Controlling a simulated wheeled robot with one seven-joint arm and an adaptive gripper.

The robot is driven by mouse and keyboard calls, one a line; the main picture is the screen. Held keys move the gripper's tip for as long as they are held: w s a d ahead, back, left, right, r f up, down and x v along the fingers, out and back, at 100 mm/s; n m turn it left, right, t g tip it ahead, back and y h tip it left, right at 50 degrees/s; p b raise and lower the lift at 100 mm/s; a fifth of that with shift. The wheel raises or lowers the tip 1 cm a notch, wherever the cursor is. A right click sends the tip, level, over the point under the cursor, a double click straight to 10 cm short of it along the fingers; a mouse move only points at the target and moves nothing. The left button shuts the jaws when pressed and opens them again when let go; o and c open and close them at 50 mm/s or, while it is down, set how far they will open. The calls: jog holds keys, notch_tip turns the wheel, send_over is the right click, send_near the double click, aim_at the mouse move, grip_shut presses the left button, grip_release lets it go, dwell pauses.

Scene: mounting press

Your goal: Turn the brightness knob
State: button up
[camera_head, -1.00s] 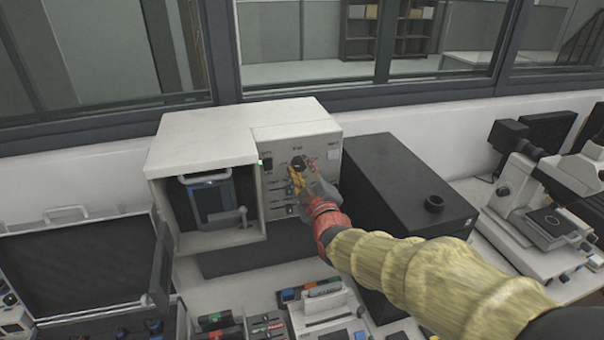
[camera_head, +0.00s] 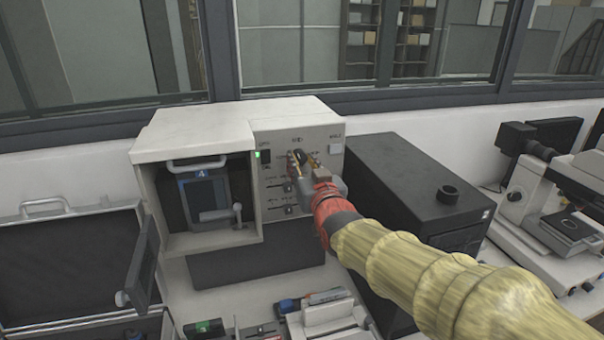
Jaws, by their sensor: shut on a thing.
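The mounting press (camera_head: 195,131) is a cream box with an open bay on its left and a control panel (camera_head: 328,131) on its right. A dark round knob (camera_head: 297,157) shows at the upper middle of the panel, partly hidden by my gripper. My gripper (camera_head: 301,160) is at the panel with its fingers shut around this knob. The panel's lettering is too small to read, so I cannot confirm that it is the brightness knob. Sliders (camera_head: 288,210) sit lower on the panel, and a green light (camera_head: 258,155) glows at its left edge.
A black box (camera_head: 400,180) with a dark cap on top stands close to the right of the press. A microscope (camera_head: 545,215) is at the far right. An open case (camera_head: 70,265) lies at the left. Small items crowd the bench in front.

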jog(key=shift+f+m+b, duration=0.1)
jog(key=shift+m+b, duration=1.35)
jog(key=shift+m, duration=0.45)
jog(key=o, duration=1)
jog(key=shift+o, duration=0.7)
jog(key=shift+s, duration=0.1)
jog(key=v, duration=1.2)
